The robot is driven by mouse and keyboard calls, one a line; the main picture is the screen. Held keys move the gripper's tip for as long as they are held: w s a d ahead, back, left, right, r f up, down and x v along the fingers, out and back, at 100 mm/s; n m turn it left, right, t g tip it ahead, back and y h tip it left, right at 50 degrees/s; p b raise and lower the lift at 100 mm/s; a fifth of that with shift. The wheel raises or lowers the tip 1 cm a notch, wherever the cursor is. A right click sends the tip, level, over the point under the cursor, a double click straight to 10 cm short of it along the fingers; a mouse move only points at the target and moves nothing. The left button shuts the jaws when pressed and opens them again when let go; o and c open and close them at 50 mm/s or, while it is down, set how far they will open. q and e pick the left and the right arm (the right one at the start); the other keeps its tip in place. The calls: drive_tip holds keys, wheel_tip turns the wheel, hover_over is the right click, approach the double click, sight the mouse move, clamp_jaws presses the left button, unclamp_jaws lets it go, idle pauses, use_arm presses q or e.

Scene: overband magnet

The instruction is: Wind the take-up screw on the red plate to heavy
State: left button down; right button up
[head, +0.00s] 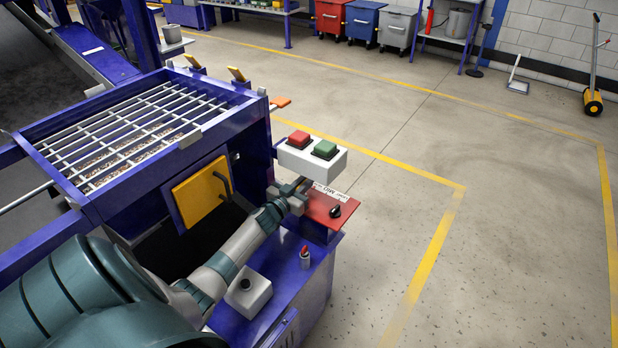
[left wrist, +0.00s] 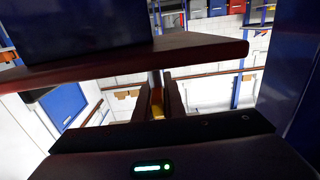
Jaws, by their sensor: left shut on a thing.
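In the left wrist view my left gripper (left wrist: 158,100) is shut on a narrow upright piece, seemingly the take-up screw (left wrist: 156,80), mostly hidden between the fingers. A reddish-edged plate (left wrist: 200,47) crosses just above the fingers. My right gripper is not in view.
A small grey box with a black button (head: 248,292) and a red-tipped item (head: 305,257) stand on the blue ledge. A yellow door (head: 202,193) and barred hopper (head: 135,130) are left. Floor to the right is clear.

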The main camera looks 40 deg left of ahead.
use_arm(q)
drive_tip(key=c, duration=1.8)
unclamp_jaws()
drive_tip(key=shift+c, duration=0.2)
